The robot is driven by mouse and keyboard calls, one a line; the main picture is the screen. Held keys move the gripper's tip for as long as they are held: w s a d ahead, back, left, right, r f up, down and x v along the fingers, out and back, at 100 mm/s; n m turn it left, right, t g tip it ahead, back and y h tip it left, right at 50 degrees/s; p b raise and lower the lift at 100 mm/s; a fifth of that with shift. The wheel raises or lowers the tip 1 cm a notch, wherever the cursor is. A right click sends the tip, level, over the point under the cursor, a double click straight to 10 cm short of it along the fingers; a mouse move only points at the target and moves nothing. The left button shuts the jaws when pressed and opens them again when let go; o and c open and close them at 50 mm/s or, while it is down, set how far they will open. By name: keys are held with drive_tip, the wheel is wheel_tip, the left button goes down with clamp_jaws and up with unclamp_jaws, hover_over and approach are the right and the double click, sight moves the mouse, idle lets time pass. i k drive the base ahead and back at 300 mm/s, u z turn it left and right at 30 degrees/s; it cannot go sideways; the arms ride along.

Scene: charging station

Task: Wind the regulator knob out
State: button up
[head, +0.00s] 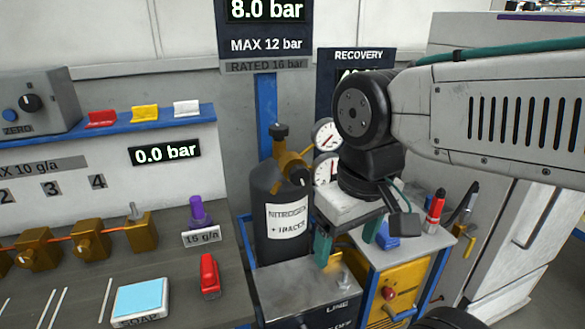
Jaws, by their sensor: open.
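The dark nitrogen cylinder (278,220) stands upright with a white label reading NITROGEN + TRACER. A brass regulator (291,158) sits at its top, with an upper gauge (327,135) and a lower gauge (326,169). A black knob (300,176) on the regulator's front looks like the regulator knob; another dark knob (280,131) tops the cylinder valve. My gripper (347,241) points down with its teal fingers apart, empty, to the right of and lower in the picture than the regulator. My wrist hides part of the lower gauge's right side.
A grey box (305,289) stands before the cylinder, with a yellow unit (397,275) to its right. The left bench holds brass valves (90,240), a red item (209,275) and a light blue block (141,300). A display (165,153) reads 0.0 bar; another (266,12) reads 8.0 bar.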

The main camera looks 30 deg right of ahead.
sight(299, 174)
drive_tip(key=z, duration=0.65)
drive_tip(key=k, duration=0.75)
drive_tip(key=u, duration=0.8)
